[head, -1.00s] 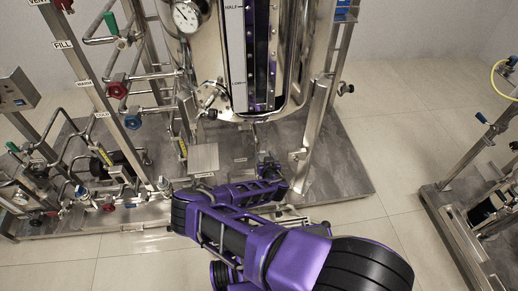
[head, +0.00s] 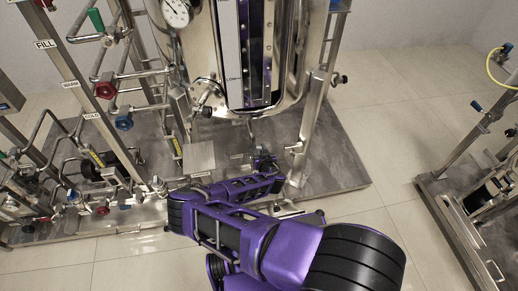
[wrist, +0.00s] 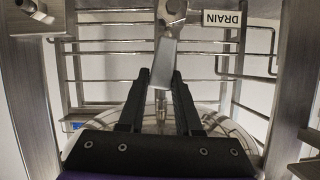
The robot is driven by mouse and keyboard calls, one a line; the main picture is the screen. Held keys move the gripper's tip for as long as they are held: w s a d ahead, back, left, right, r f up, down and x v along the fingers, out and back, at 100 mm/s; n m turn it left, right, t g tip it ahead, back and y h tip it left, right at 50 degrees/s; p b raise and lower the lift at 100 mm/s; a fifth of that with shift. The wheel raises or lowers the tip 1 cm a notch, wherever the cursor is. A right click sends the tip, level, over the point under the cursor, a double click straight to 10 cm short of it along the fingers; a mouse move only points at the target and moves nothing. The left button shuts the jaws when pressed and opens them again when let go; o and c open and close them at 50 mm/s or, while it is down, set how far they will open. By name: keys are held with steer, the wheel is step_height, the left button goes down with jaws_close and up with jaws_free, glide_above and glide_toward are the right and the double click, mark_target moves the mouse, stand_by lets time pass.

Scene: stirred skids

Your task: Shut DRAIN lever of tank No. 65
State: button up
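In the wrist view, a flat steel lever (wrist: 165,52) runs down from a round pivot at the top. A white DRAIN label (wrist: 222,18) is just right of it. My gripper (wrist: 161,76) has its two black fingers on either side of the lever's lower end, with no clear gap left, so it looks shut on the lever. In the head view, my gripper (head: 264,162) is low beneath the steel tank (head: 208,50); the lever is too small or hidden to make out there. No tank number is readable.
Pipes with a red valve (head: 105,90), a blue valve (head: 124,122) and several labels stand left of the tank. A tank leg (head: 315,105) rises close on the right of my gripper. Another skid (head: 455,225) is far right, with clear tiled floor between.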

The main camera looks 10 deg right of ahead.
jaws_close()
stand_by(1.0)
